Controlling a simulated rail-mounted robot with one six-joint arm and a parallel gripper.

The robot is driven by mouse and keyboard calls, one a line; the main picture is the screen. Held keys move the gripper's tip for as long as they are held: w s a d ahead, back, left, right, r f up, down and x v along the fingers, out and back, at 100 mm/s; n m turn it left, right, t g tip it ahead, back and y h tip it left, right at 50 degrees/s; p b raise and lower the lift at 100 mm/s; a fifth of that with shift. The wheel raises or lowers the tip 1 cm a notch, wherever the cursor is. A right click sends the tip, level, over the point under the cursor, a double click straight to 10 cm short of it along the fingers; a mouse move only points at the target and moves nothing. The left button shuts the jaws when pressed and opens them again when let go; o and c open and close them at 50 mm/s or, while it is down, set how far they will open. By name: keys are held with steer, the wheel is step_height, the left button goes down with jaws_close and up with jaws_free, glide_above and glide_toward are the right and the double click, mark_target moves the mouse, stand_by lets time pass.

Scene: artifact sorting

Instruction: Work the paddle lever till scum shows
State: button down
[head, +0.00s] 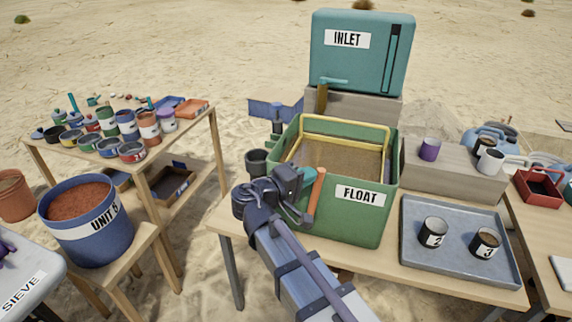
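The green FLOAT tank (375,222) stands on the wooden table, with a yellow frame (345,131) around its top and brown, grainy-looking contents (338,160) inside. I see no distinct scum layer on that surface. An orange bar (316,192) stands upright, slightly tilted, at the tank's front left; it looks like the paddle lever. My gripper (302,208) is at the tank's front left corner, close beside the orange bar. Its fingertips are small and partly hidden by my wrist, so I cannot tell whether they touch or grip the bar.
The teal INLET tank (360,58) stands behind on a block. A grey tray (455,268) with cups 2 (432,232) and 3 (486,242) lies to the right. A dark cup (256,162) is beside the tank's left. The UNIT 5 bucket (88,232) stands at left.

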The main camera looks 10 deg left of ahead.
steer(key=shift+s+d+f+m+g+y+p, duration=0.15)
steer(key=shift+d+m+y+p, duration=0.2)
steer(key=shift+d, duration=0.65)
steer(key=shift+s+d+f+m+g+y+p, duration=0.1)
steer(key=shift+s+d+m+g+y+p, duration=0.25)
steer(key=shift+d, duration=0.6)
steer(key=shift+w+d+f+m+y+p, duration=0.1)
steer(key=shift+d+m+y, duration=0.3)
steer(key=shift+d, duration=0.6)
steer(key=a, duration=0.1)
steer(key=a+r+p, duration=0.1)
steer(key=a, duration=0.1)
steer(key=s+a+r+p, duration=0.1)
steer(key=shift+a+r, duration=0.15)
steer(key=shift+a, duration=0.05)
steer(key=p+v, duration=0.2)
steer(key=v, duration=0.7)
steer(key=shift+f, duration=0.35)
